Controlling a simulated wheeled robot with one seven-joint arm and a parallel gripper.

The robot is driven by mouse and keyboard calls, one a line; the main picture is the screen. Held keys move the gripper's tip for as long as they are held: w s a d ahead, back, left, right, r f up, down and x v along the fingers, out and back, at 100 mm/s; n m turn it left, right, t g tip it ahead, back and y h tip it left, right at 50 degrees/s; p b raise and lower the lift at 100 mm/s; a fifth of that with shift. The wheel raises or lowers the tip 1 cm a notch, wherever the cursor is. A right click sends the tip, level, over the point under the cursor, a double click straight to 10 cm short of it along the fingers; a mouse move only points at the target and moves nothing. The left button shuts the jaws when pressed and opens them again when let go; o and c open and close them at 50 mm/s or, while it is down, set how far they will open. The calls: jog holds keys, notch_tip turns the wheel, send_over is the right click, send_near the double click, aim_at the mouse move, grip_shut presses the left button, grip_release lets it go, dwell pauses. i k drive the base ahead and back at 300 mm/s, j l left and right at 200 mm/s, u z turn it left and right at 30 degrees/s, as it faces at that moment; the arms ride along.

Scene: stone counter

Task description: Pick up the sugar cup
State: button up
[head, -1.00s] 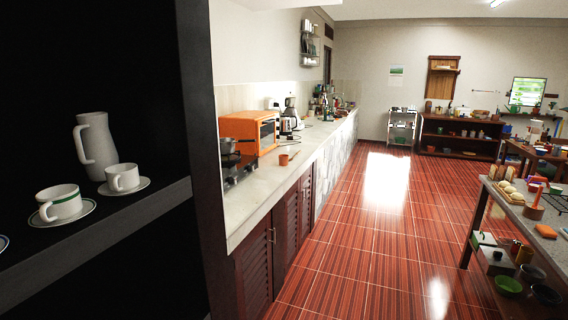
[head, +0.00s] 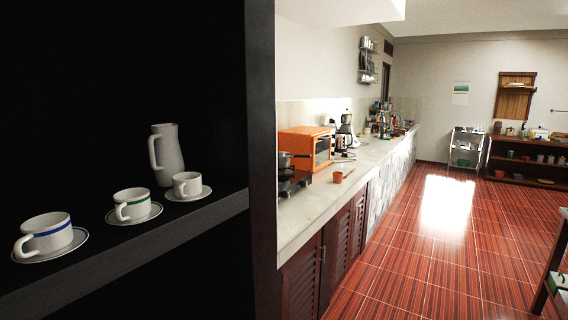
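No cup carries a readable label, so I cannot tell which one is the sugar cup. A small orange cup (head: 338,177) stands on the stone counter (head: 312,204) in front of the orange oven. On the dark shelf at left, a white cup with a blue band (head: 46,236), a white cup with a green band (head: 132,205) and a plainer white cup (head: 187,186) each sit on a saucer. My gripper is not in view.
A white pitcher (head: 168,156) stands behind the shelf cups. A dark upright panel (head: 262,150) separates the shelf from the counter. The orange oven (head: 306,147) and a stove (head: 292,182) sit on the counter. The red tiled floor (head: 425,260) is clear along the counter.

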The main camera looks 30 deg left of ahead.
aim_at(338, 177)
jog(key=i+u, duration=0.1)
jog(key=i, duration=0.25)
jog(key=i+z, duration=0.1)
jog(key=i, duration=0.8)
jog(key=i+j+z, duration=0.1)
jog(key=i, duration=1.65)
jog(key=i+l+u, duration=0.15)
jog(key=i, duration=0.75)
jog(key=i+j+u, duration=0.1)
jog(key=i+u, duration=0.35)
jog(key=i, duration=0.15)
jog(key=i+u, duration=0.45)
jog(key=i, duration=0.15)
jog(key=i+l+u, duration=0.35)
jog(key=i+u, duration=0.35)
